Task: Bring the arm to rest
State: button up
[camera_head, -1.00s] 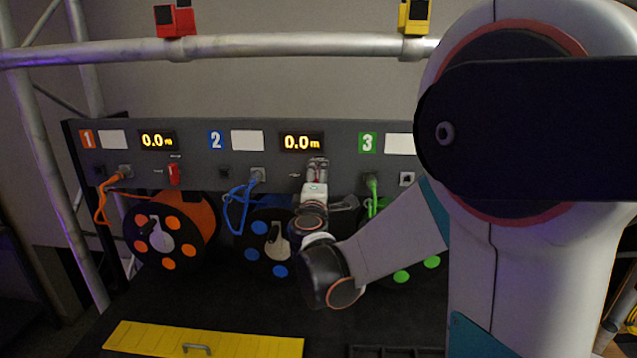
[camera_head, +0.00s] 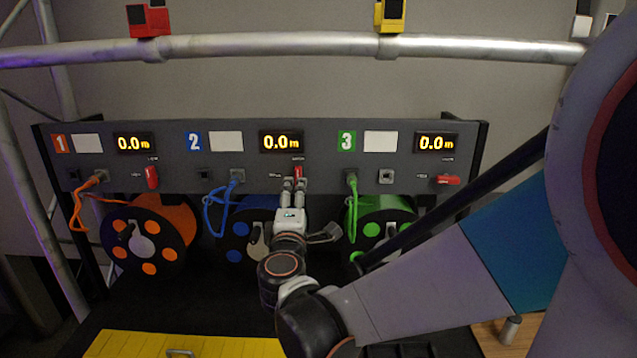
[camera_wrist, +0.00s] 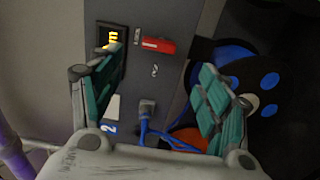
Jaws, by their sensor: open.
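My gripper (camera_head: 294,184) is in front of the panel (camera_head: 230,155), just below the upright red lever (camera_head: 298,172) of station 2. In the wrist view my gripper (camera_wrist: 158,85) has its two green-padded fingers wide apart with nothing between them. The red lever (camera_wrist: 158,46) shows beyond the fingers there, apart from both. My arm reaches in from the right of the head view, bent at a dark joint low in the middle. I cannot tell the exact gap between fingertips and panel.
Orange (camera_head: 150,240), blue (camera_head: 238,229) and green (camera_head: 372,226) cable reels sit under the panel, with cables plugged in above. Station 1's lever (camera_head: 152,177) is upright; station 3's lever (camera_head: 447,180) lies sideways. A truss pipe (camera_head: 270,46) crosses above. A yellow lid (camera_head: 225,346) lies in front.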

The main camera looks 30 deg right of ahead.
jog(key=shift+s, duration=0.15)
jog(key=s+a+f+m+g+y+b, duration=0.3)
jog(key=s+f+m, duration=0.2)
jog(key=s+f, duration=0.2)
jog(key=s+a+f+m+g+y+b, duration=0.2)
jog(key=s+f+m+g+y+b, duration=0.15)
jog(key=s+f, duration=0.35)
jog(key=s+a+f+m+g+y, duration=0.1)
jog(key=s+a+f+m+y, duration=0.1)
jog(key=s+a, duration=0.4)
jog(key=shift+s+a+f+y+b, duration=0.15)
jog(key=shift+a+f+y+b, duration=0.3)
jog(key=shift+a+f+y, duration=0.5)
